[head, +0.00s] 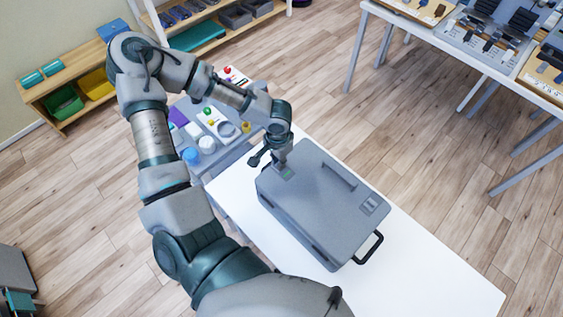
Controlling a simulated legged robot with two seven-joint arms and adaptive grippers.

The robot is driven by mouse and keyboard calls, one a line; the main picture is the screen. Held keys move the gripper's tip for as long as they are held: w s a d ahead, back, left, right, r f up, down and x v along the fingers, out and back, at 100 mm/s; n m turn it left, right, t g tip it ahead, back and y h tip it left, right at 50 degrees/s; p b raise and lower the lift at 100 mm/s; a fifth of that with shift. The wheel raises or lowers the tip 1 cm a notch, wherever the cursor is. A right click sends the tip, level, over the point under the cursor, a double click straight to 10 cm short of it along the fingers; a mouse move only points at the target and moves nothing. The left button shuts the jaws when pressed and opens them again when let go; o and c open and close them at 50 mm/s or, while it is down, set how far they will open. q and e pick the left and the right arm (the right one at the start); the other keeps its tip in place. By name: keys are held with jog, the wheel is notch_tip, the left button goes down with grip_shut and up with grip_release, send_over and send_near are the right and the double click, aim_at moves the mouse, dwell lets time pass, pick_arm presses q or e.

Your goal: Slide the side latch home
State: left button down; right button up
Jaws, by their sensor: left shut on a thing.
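A grey hard case (315,205) lies flat on a white table (440,285), with a dark carry handle (370,249) at its near right end. My left gripper (277,162) is at the far left end of the lid, shut on the side latch (287,173), where a small green mark shows. The fingers cover part of this latch, so how far it is slid cannot be told. A second latch plate (370,205) sits near the right end of the lid. My right gripper is not in view.
A grey cart (212,168) with cups and small coloured items stands just beyond the table's far left end. A wooden shelf (60,85) and a long bench with trays (490,45) stand farther back. The table's right part is clear.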

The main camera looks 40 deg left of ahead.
pick_arm(q)
jog(key=c, duration=1.2)
grip_release()
notch_tip(320, 180, up, 12)
jog(key=shift+f, duration=0.15)
